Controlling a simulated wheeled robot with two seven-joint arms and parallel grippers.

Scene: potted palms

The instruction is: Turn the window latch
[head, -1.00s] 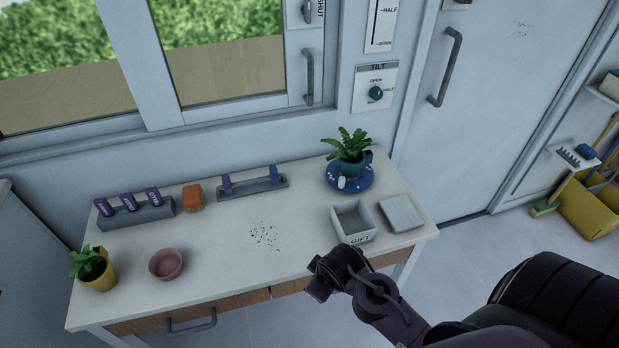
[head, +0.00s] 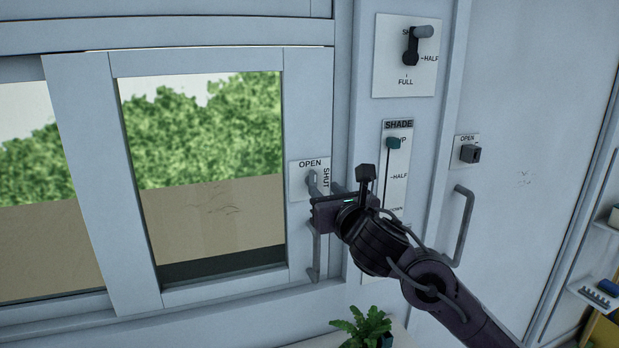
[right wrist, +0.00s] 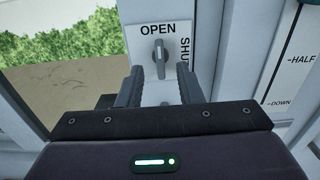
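The window latch (head: 312,181) is a small grey lever on a white plate on the right side of the window frame. The plate reads OPEN at the top and SHUT down its right side. In the right wrist view the latch lever (right wrist: 160,51) stands roughly upright below the word OPEN. My right gripper (head: 325,190) is at the plate, its fingers spread. In the right wrist view its fingers (right wrist: 160,75) sit left and right below the lever, with a clear gap between them and nothing held. Contact with the lever is not visible. My left gripper is out of view.
A vertical window handle (head: 315,255) is just below the latch. Right of it are the SHADE slider (head: 393,143), a lever panel (head: 403,80), a small OPEN switch (head: 469,153) and a door handle (head: 462,225). A potted plant (head: 362,328) stands below.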

